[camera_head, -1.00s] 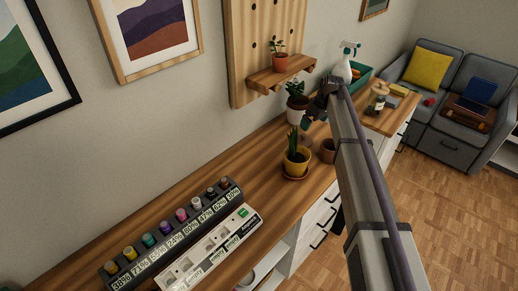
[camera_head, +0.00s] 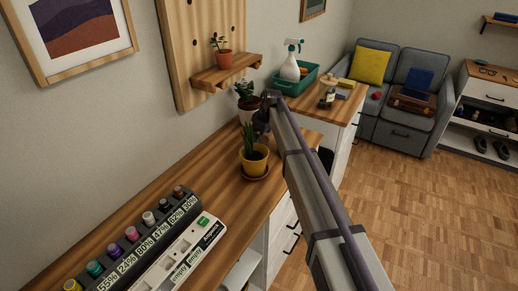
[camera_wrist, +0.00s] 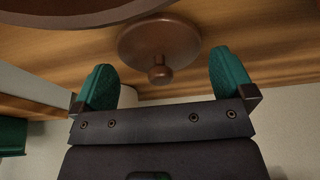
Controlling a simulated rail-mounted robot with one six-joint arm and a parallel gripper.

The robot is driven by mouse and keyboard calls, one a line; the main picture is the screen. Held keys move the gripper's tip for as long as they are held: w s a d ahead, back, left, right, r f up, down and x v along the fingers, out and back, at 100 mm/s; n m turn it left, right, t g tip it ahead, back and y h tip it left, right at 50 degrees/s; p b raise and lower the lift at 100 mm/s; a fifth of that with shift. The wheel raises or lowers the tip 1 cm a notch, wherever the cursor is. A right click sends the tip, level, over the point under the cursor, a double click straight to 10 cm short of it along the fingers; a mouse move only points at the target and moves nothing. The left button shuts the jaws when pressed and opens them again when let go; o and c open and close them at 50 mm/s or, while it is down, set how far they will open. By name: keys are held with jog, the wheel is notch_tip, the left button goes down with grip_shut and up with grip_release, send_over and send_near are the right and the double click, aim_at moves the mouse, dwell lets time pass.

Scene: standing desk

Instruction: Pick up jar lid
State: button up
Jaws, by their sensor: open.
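The jar lid (camera_wrist: 160,42) is a brown disc with a small round knob, seen in the wrist view on or just over the wooden desk. Its knob points towards my gripper. My gripper (camera_wrist: 163,76) is open, with one teal finger on each side of the knob. The fingertips appear apart from the lid, and nothing is held. In the head view my gripper (camera_head: 261,124) is a dark shape by the potted plants, mostly hidden behind my arm. The lid is not visible there.
A large brown round rim (camera_wrist: 70,13) lies close beside the lid. A shelf (camera_head: 228,72) juts out above. A teal bin (camera_head: 297,78) stands farther back.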

jog(key=shift+x, duration=0.75)
jog(key=shift+d+r, duration=0.1)
jog(key=shift+r, duration=0.1)
jog(key=c, duration=0.7)
jog(key=shift+r, duration=0.1)
jog(key=shift+c, duration=0.2)
